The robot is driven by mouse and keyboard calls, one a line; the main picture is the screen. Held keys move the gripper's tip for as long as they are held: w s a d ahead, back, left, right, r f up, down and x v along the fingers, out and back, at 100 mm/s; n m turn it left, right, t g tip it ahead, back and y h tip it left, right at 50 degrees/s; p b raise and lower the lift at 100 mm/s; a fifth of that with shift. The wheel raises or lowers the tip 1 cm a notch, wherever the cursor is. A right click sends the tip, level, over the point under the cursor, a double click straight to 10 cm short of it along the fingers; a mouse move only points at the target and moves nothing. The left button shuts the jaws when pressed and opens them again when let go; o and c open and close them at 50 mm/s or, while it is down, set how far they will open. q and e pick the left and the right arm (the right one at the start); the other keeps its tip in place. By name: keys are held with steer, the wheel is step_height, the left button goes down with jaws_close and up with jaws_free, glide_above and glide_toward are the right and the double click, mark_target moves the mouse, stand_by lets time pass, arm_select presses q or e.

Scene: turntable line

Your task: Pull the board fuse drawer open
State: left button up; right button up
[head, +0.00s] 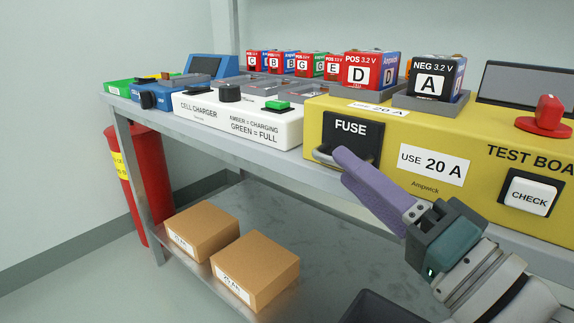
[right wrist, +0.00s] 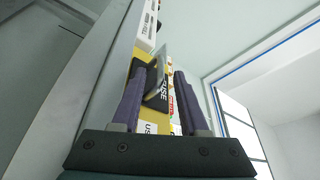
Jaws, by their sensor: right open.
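The fuse drawer (head: 356,132) is a black front lettered FUSE on the yellow test board (head: 398,128). It appears closed. Its pale metal handle (head: 322,157) sticks out at the lower left, partly hidden behind my right gripper (head: 346,160). The right gripper has purple fingers and is open, with its tips at the handle. In the right wrist view the black drawer front (right wrist: 152,78) and the handle (right wrist: 163,72) show between the two spread fingers. Whether a finger touches the handle I cannot tell. My left gripper is not in view.
A white cell charger (head: 240,122) stands left of the board on the bench. Red cell D (head: 370,72) and black cell A (head: 436,80) stand behind and above the drawer. A CHECK button (head: 530,196) and red knob (head: 546,115) are to the right. Cardboard boxes (head: 255,262) lie on the lower shelf.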

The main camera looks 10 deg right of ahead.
steer(key=shift+x, duration=1.6)
steer(key=shift+c, duration=0.4)
steer(key=c, duration=0.6)
jaws_close()
steer(key=shift+r, duration=0.1)
